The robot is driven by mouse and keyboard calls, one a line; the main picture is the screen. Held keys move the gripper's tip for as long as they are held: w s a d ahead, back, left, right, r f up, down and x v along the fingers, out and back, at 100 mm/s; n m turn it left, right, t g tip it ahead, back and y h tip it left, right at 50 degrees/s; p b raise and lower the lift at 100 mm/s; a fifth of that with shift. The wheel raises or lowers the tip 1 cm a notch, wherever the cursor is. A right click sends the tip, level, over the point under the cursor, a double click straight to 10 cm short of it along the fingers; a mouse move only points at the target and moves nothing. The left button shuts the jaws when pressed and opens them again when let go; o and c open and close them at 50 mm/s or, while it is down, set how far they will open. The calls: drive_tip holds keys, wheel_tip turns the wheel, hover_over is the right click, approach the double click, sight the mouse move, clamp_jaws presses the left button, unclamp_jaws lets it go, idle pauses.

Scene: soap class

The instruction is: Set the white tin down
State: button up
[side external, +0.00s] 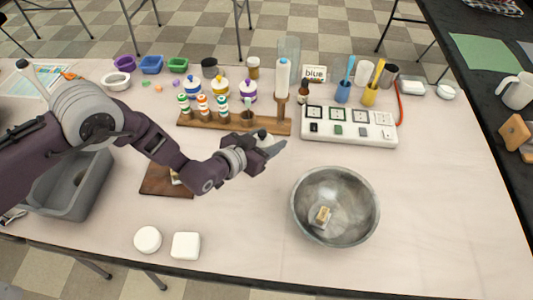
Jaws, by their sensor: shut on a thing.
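My gripper (273,148) is in the middle of the side external view, above the table, in front of the wooden rack and left of the metal bowl. It is shut on the white tin (265,140). Only a small pale part of the tin shows between the dark fingers; the rest is hidden, and I cannot tell its shape. A round white container (147,239) and a square white container (186,245) stand apart from it at the front left of the table.
A metal bowl (305,190) holds a small yellowish block (322,216). A wooden rack (215,124) with several bottles and a white switch panel (350,139) stand behind. A brown board (155,182) and a grey basin (88,190) lie left. The table's front centre is clear.

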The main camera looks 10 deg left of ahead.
wheel_tip(320, 180, down, 5)
drive_tip(key=shift+r, duration=0.15)
drive_tip(key=o, duration=1.6)
drive_tip(key=shift+s+a+r, duration=0.15)
drive_tip(key=shift+s, duration=0.05)
drive_tip(key=v, duration=1.1)
drive_tip(key=shift+s+a, duration=0.1)
drive_tip(key=shift+s, duration=0.05)
